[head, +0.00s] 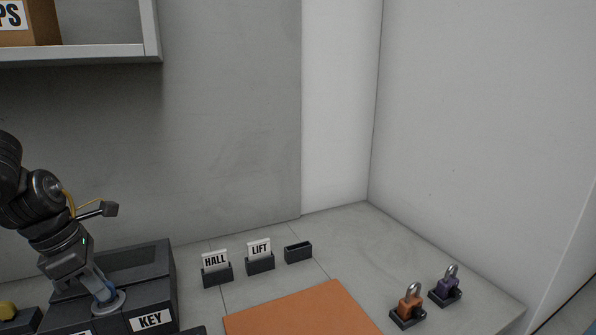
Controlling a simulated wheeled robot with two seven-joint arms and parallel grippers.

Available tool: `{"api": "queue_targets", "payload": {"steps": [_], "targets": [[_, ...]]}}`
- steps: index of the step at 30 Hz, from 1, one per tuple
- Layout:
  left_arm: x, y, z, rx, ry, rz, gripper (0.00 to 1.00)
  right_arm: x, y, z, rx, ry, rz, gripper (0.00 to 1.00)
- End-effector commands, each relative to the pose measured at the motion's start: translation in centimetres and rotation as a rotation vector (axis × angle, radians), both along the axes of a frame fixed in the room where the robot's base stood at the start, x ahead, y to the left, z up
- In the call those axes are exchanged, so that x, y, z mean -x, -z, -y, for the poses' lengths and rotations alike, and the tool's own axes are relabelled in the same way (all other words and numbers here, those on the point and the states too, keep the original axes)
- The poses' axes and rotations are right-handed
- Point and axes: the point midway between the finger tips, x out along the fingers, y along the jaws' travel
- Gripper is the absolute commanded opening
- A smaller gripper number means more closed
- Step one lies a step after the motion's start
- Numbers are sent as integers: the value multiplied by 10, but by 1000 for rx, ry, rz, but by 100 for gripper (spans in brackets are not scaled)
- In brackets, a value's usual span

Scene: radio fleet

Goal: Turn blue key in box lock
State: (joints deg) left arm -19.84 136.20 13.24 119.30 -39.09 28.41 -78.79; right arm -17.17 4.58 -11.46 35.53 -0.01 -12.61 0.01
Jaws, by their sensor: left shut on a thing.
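The dark grey box (150,268) with a white KEY label (150,320) stands at the lower left. A pale round lock plate (118,304) is on its top. My left gripper (102,290) points down at this plate and is shut on the blue key (107,286). Only a little blue shows between the fingers, so how deep the key sits in the lock and its turn angle are hidden. My right gripper is not in view.
HALL (215,260) and LIFT (259,250) cards stand in holders beside an empty dark holder (298,253). An orange mat (300,312) lies in front. Orange (409,307) and purple (446,286) padlocks stand at right. A shelf (80,51) hangs upper left.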

Motion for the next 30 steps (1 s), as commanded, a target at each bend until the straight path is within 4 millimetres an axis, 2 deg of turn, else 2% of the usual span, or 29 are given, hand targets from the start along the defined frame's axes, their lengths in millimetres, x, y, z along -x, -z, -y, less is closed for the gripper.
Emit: {"api": "queue_targets", "payload": {"steps": [3,13,14,19,30], "targets": [[-1,1,0,-2,-52,4,0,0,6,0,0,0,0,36],[0,-1,0,-1,-82,3,0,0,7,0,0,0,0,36],[0,-1,0,-1,-82,3,15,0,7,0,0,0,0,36],[0,-1,0,0,-81,1,37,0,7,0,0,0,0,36],[0,0,0,0,-80,0,38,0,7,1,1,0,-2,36]]}}
